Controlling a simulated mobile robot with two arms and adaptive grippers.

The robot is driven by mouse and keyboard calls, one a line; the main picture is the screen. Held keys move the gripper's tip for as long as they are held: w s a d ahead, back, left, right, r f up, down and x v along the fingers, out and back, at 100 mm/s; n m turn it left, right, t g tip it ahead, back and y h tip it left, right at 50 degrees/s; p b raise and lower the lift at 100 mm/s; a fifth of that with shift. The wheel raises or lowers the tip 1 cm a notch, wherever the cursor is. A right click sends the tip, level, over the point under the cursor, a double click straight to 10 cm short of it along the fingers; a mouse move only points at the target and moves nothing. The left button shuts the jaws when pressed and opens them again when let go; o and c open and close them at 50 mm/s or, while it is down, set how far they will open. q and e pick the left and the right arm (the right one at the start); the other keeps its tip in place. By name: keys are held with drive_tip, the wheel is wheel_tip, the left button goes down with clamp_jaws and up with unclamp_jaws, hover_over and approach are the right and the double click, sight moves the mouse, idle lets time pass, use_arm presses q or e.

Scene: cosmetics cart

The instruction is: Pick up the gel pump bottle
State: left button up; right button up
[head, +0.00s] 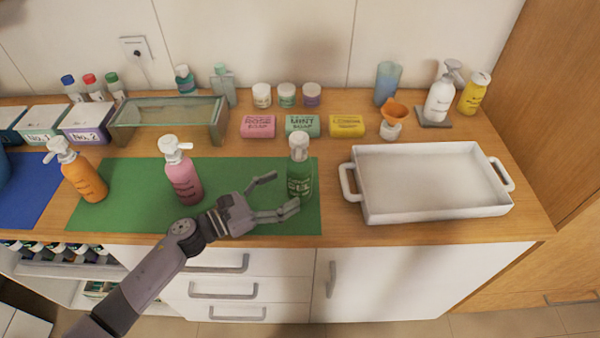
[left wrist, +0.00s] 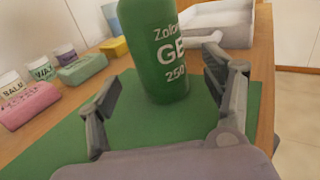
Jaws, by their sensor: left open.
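The gel pump bottle (head: 299,176) is green with a white pump top and stands upright on the right part of the green mat (head: 226,216). In the left wrist view the green bottle (left wrist: 158,50) shows large lettering, and its top is out of frame. My left gripper (head: 283,194) is open and reaches toward the bottle from the left. In the left wrist view the two fingers (left wrist: 160,82) are spread apart with the bottle just ahead and partly between them; I cannot tell whether either finger touches it. My right gripper is not in view.
A pink pump bottle (head: 182,178) and an orange one (head: 83,178) stand to the left. A white tray (head: 432,216) is to the right. Pink (head: 258,126), mint (head: 302,123) and yellow (head: 347,126) soaps lie behind. The mat is clear between the pink and green bottles.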

sight(288, 186)
use_arm(q)
drive_tip(key=shift+w+d, duration=0.2)
drive_tip(key=shift+d, duration=0.05)
drive_tip(key=p+x, duration=0.1)
drive_tip(key=x, duration=0.2)
drive_tip(key=shift+w+d+r, duration=0.15)
drive_tip(key=shift+d, duration=0.1)
drive_tip(key=shift+w+d+p, duration=0.3)
drive_tip(key=shift+d, duration=0.15)
drive_tip(key=shift+a, duration=0.1)
drive_tip(key=shift+c, duration=1.2)
drive_tip(key=c, duration=1.3)
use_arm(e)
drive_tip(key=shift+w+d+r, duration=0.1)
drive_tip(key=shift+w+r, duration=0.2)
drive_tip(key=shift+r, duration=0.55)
